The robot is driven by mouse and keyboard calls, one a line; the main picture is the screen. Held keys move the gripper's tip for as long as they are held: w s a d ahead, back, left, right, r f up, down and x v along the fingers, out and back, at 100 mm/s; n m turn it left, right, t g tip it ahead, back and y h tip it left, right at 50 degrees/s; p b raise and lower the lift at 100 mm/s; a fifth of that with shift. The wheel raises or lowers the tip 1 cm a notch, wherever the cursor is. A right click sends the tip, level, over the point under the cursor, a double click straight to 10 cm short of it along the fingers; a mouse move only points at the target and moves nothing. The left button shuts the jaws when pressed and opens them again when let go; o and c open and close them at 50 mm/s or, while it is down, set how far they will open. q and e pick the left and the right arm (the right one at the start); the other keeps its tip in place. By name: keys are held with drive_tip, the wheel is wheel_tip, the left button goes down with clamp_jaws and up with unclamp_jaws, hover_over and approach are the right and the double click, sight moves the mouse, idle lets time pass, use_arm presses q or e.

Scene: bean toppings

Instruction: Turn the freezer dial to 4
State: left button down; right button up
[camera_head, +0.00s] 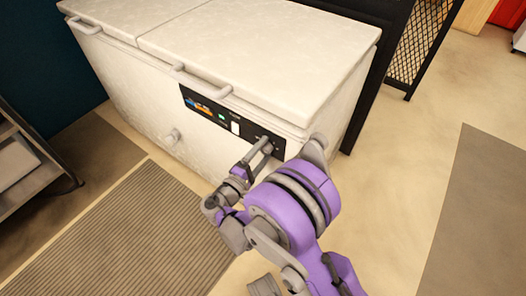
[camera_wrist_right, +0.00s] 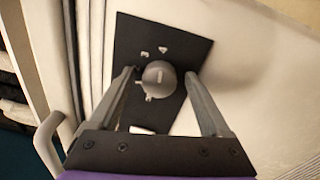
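The white chest freezer (camera_head: 250,50) stands at the upper middle of the head view, with a black control panel (camera_head: 207,106) on its front. The freezer dial (camera_wrist_right: 159,76) is a round grey knob on the black panel in the right wrist view, with a pale mark on its face. In the head view my right gripper (camera_head: 262,146) reaches the panel's right end and hides the dial. In the wrist view the right gripper (camera_wrist_right: 163,88) is open, its fingers on either side of the dial; contact cannot be told. My left gripper is not in view.
A shelf (camera_head: 28,165) stands at left, a black mesh rack (camera_head: 420,45) behind right.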

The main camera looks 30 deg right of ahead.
drive_tip(key=p+v, duration=0.1)
drive_tip(key=v, duration=0.9)
drive_tip(key=shift+s+a, duration=0.25)
drive_tip(key=shift+a, duration=0.1)
